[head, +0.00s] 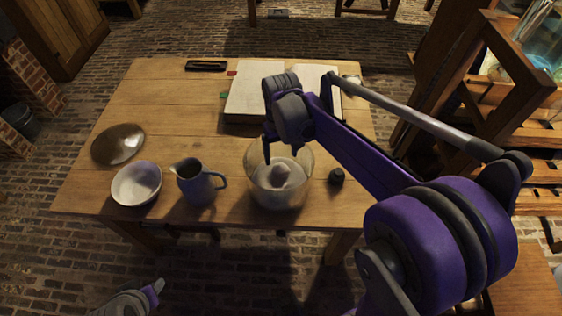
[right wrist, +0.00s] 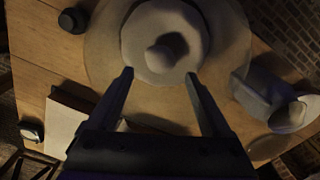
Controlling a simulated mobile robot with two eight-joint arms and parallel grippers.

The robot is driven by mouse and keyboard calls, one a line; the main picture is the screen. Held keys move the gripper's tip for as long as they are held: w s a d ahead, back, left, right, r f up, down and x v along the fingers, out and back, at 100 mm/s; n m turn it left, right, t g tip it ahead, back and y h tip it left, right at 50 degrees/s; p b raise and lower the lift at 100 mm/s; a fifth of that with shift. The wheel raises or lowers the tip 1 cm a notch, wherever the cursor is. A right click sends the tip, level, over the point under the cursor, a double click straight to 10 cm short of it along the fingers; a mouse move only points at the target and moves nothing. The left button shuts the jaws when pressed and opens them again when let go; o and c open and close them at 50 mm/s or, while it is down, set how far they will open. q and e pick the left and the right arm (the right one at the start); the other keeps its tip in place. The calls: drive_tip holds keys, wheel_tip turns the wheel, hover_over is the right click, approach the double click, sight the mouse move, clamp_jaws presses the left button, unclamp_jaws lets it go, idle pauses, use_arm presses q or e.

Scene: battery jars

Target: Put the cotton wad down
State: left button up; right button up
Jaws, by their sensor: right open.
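The glass jar (head: 251,178) stands near the front edge of the table. A pale rounded lump, which looks like the cotton wad (head: 281,170), sits inside it on a pale round layer. The wad (right wrist: 167,50) also shows in the right wrist view, just beyond my fingertips. My right gripper (right wrist: 158,76) is open, with a finger to either side and nothing held between them. In the head view it points down at the jar's mouth, partly hidden by its own wrist. Only a piece of my left arm shows at the bottom left; its fingers are not visible.
A blue-grey jug (head: 195,184), a white bowl (head: 137,184) and a brown dish (head: 118,145) stand left of the jar. A small black object (head: 336,177) is close on its right. An open book (head: 254,95) lies behind. Bare wood is free at the back left.

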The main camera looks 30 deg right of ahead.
sight(281, 167)
wheel_tip(281, 167, up, 4)
drive_tip(key=s+a+f+t, duration=0.2)
drive_tip(key=s+a+f, duration=0.1)
drive_tip(key=s, duration=0.5)
drive_tip(key=s+a+f+n+t, duration=0.1)
drive_tip(key=s+a+f+t, duration=0.1)
drive_tip(key=s, duration=0.6)
drive_tip(key=shift+s+a+f+n+t, duration=0.35)
drive_tip(key=shift+a+t, duration=0.25)
drive_tip(key=shift+a, duration=0.3)
drive_tip(key=shift+w, duration=0.2)
drive_tip(key=r+p, duration=0.3)
drive_tip(key=shift+w+r, duration=0.25)
drive_tip(key=shift+w, duration=0.1)
drive_tip(key=shift+w, duration=0.15)
